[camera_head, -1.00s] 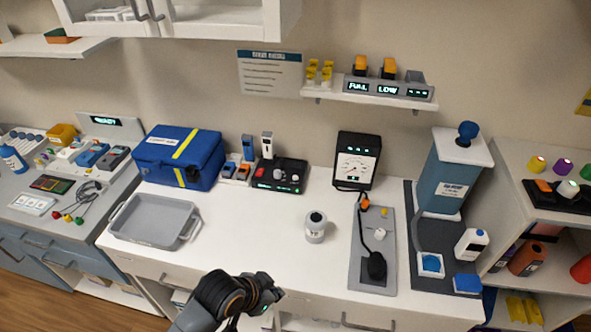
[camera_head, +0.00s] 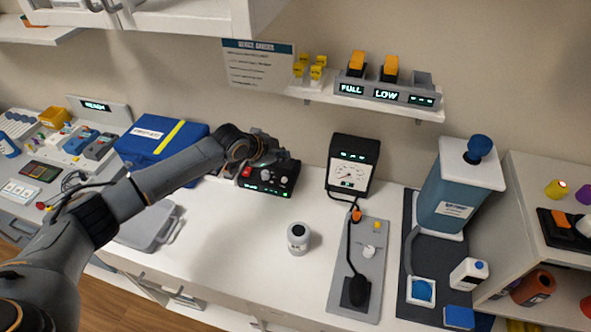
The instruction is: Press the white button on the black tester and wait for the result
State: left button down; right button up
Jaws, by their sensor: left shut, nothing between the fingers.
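The black tester (camera_head: 259,188) is a low box on the white bench, left of the gauge, with a red button (camera_head: 247,171), small knobs and a lit green display on its front. My left gripper (camera_head: 281,156) is shut and empty, above the tester's rear right part. The arm and gripper hide its back. My right gripper is not in view.
A black gauge box (camera_head: 352,166) stands to the right, with a grey plate (camera_head: 372,290) in front. A blue case (camera_head: 150,150) and grey tray (camera_head: 148,228) lie left, partly behind my arm. The bench front centre is clear.

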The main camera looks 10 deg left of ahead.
pick_arm(q)
jog(key=w, duration=0.1)
jog(key=b, duration=0.7)
send_over(282, 181)
notch_tip(282, 181, down, 7)
jog(key=shift+d+f, duration=0.1)
jog(key=shift+f, duration=0.45)
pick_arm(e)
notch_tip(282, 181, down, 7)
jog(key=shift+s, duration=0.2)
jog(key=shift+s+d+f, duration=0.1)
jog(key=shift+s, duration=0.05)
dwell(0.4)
pick_arm(q)
jog(key=shift+f+b, duration=0.3)
jog(key=shift+f, duration=0.05)
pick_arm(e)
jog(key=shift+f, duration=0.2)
